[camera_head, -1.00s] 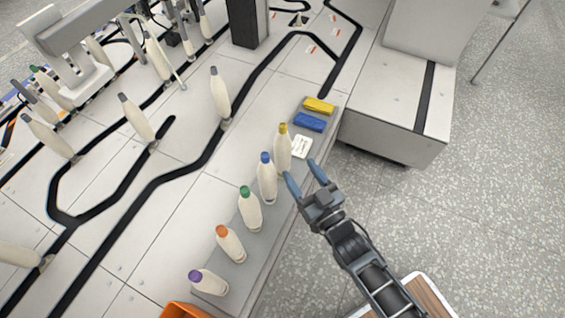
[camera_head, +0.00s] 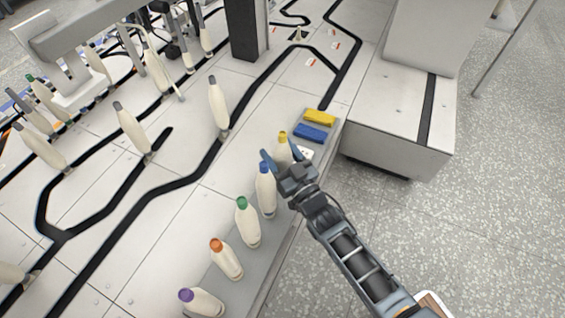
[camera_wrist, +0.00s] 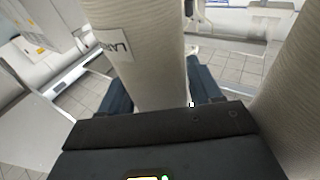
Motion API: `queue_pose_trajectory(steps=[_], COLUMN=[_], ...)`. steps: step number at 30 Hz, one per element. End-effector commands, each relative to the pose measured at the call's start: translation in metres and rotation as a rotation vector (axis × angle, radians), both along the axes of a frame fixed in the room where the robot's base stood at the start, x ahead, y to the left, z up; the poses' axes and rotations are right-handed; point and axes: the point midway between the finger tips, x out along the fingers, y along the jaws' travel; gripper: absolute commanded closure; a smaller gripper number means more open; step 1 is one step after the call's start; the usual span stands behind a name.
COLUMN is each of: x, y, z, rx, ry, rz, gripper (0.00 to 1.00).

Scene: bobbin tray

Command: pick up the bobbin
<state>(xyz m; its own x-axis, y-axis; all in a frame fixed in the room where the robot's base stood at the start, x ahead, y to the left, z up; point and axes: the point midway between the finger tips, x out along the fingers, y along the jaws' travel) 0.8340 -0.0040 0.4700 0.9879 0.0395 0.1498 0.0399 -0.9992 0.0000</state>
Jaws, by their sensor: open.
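A white bobbin with a yellow top (camera_head: 283,147) stands in the row on the grey tray (camera_head: 262,262). My gripper (camera_head: 281,157) is open in front of it, with one blue finger on each side, and hides its lower part. In the wrist view a cream bobbin with a printed label (camera_wrist: 148,70) stands between the two open fingers (camera_wrist: 160,88); contact cannot be told. Beside it stands the blue-topped bobbin (camera_head: 265,190), close to the left finger. The green-topped (camera_head: 247,222), orange-topped (camera_head: 226,259) and purple-topped (camera_head: 200,302) bobbins stand nearer the front.
A yellow block (camera_head: 319,117) and a blue block (camera_head: 310,133) lie at the tray's far end, with a white item partly hidden. Another bobbin (camera_wrist: 292,105) fills the wrist view's right edge. A machine with more bobbins on black tracks stands left; speckled floor lies right.

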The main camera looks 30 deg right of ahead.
Motion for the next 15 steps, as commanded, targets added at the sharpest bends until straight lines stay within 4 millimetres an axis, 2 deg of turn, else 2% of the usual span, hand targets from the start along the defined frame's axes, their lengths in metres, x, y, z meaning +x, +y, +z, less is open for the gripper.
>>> queue_pose_trajectory(steps=[7, 15], x=[0.0032, 0.003], y=[0.0, -0.0001], z=[0.0004, 0.0004], rx=[0.0, 0.0], ry=[0.001, 0.001], rz=[-0.001, -0.001], gripper=[0.36, 0.62])
